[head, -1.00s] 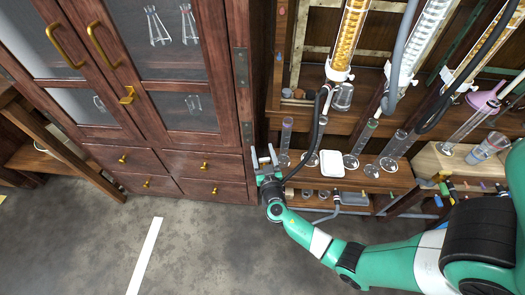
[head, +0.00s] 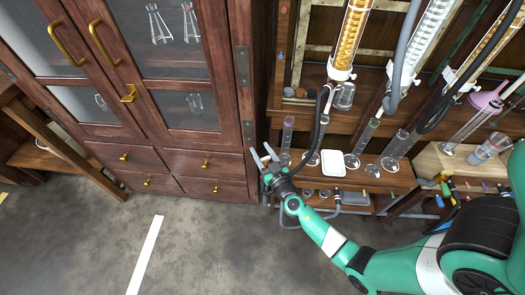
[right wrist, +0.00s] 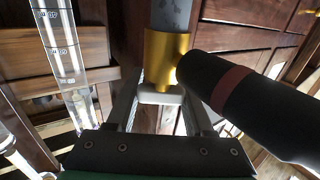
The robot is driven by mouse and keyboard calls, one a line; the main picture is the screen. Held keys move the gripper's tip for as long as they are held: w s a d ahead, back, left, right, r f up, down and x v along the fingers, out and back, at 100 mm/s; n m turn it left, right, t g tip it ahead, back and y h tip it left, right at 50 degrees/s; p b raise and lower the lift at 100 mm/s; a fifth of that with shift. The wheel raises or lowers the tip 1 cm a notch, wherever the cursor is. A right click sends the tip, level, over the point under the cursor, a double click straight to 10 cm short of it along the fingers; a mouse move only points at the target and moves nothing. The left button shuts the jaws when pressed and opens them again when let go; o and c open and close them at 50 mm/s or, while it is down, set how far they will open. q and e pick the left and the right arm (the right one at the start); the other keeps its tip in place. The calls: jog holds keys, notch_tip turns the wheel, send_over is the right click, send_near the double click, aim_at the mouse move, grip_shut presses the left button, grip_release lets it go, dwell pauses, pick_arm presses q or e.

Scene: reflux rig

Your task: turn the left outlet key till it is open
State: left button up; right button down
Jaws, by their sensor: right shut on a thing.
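In the right wrist view, the left outlet shows as a brass fitting (right wrist: 164,62) on a grey pipe (right wrist: 172,14). A pale key (right wrist: 160,97) sits at its lower end, between the two fingers of my right gripper (right wrist: 163,105). The gripper is shut on this key. A thick black hose (right wrist: 235,88) with a dark red band leaves the fitting to the right. In the head view, my right gripper (head: 264,157) is beside the cabinet's right edge and tilted to the left; it hides the key there. My left gripper is not in view.
A wooden cabinet (head: 215,160) stands close on the left. Glass cylinders (head: 287,133) and a white tray (head: 332,163) stand on the bench to the right. The dark hose (head: 318,130) runs up to a condenser with orange coils (head: 350,35). The floor in front is clear.

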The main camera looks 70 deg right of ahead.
jog(key=shift+c, duration=1.4)
grip_release()
jog(key=v, duration=1.1)
jog(key=shift+s+a, duration=0.2)
